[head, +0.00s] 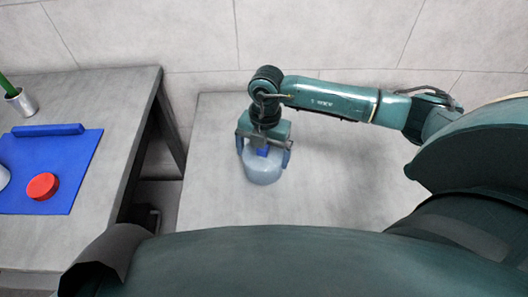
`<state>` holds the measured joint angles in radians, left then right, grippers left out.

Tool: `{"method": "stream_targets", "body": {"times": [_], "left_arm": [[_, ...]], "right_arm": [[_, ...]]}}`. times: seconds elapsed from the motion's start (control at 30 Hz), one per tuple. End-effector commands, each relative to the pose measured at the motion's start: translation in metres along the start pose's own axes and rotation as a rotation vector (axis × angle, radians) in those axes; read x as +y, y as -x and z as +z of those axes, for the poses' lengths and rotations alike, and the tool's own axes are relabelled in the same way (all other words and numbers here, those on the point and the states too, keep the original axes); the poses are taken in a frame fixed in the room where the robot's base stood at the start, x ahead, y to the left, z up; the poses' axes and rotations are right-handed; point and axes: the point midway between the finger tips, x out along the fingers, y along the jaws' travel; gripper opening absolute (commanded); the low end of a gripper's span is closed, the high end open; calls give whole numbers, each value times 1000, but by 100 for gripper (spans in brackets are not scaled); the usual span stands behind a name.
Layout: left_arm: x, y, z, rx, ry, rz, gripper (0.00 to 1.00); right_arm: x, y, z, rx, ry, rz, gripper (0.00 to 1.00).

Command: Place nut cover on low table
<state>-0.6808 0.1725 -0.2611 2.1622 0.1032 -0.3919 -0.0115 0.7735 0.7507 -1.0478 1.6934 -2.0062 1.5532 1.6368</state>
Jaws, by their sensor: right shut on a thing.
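The nut cover appears to be the pale blue-grey rounded piece (263,172) under my right gripper, with a small blue part at its top. My right gripper (264,152) points down and is shut on it, one finger at each side. The cover is over the low table (325,190), near that table's left part; I cannot tell whether its base touches the surface. The gripper hides part of the cover's top. My left gripper is not in view.
A grey table (95,95) stands at the left, across a gap. It bears a blue mat (75,160), a red disc (42,187), a blue bar (48,130) and a metal cup (22,103) holding something green. The low table is otherwise bare where visible.

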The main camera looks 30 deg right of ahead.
Motion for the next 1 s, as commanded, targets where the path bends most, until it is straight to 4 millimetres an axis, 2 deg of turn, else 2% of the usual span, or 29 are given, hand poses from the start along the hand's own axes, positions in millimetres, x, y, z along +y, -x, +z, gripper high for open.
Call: {"method": "stream_targets", "body": {"times": [0.1, 0.47, 0.5, 0.53, 0.87, 1.0], "left_arm": [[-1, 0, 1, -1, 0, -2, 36], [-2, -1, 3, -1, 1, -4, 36], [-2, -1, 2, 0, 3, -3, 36], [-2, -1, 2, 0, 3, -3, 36], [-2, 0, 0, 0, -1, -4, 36], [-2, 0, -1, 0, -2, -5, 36]], "right_arm": [[0, -11, 1, 0, 2, 0, 72], [0, -15, 2, 0, 3, 1, 72], [0, -15, 2, 0, 2, 1, 97], [0, -14, 2, 0, 2, 0, 100], [1, -8, 1, -1, 3, 2, 100], [1, 14, 2, -3, 1, 5, 100]]}}
